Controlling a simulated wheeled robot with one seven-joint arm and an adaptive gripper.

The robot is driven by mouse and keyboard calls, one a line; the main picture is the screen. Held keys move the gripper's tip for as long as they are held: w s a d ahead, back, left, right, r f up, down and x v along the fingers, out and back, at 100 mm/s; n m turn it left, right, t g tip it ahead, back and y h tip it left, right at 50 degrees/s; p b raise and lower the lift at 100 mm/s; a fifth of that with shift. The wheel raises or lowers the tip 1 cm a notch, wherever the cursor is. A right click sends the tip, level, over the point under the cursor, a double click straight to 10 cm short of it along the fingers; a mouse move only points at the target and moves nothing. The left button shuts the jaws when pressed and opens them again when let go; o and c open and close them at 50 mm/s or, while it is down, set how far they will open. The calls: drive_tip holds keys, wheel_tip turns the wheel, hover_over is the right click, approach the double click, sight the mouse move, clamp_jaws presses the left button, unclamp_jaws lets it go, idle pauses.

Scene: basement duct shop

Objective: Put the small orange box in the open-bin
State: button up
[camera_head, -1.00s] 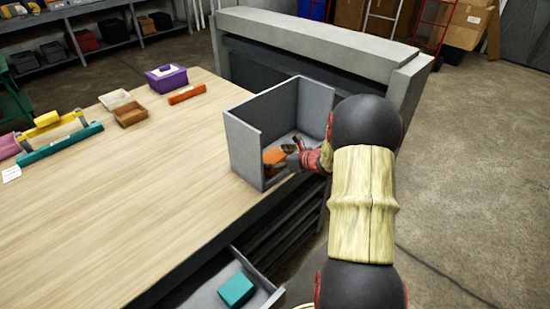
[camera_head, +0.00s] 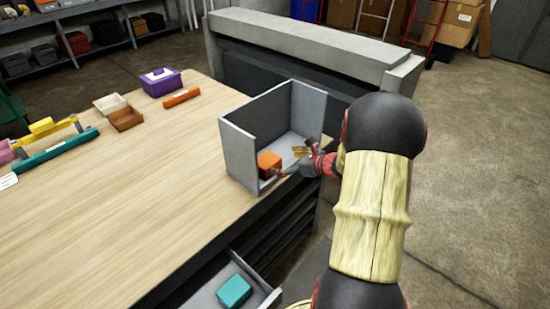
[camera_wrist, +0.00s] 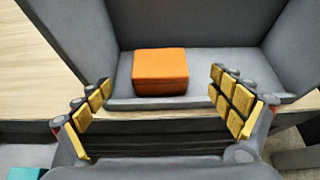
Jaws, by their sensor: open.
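The small orange box (camera_head: 269,164) rests on the floor of the grey open-bin (camera_head: 240,153), near its left front corner. The bin stands at the table's right edge with its front side open. My gripper (camera_head: 293,161) is at the bin's open front, to the right of the box. In the wrist view the orange box (camera_wrist: 160,71) sits on the bin floor (camera_wrist: 222,66), ahead of and between the spread fingers of my gripper (camera_wrist: 158,100). The fingers are open and apart from the box, with nothing between them.
An open drawer (camera_head: 202,296) below the table edge holds a teal box (camera_head: 234,291). On the table (camera_head: 110,220) are a purple box (camera_head: 161,83), an orange bar (camera_head: 181,98), small trays (camera_head: 125,119) and a teal bar (camera_head: 55,152). The table's middle is clear.

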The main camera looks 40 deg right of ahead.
drive_tip(key=v, duration=0.3)
drive_tip(key=shift+s+r+p, duration=0.15)
drive_tip(key=shift+s+p, duration=0.15)
drive_tip(key=shift+p, duration=0.05)
idle(0.3)
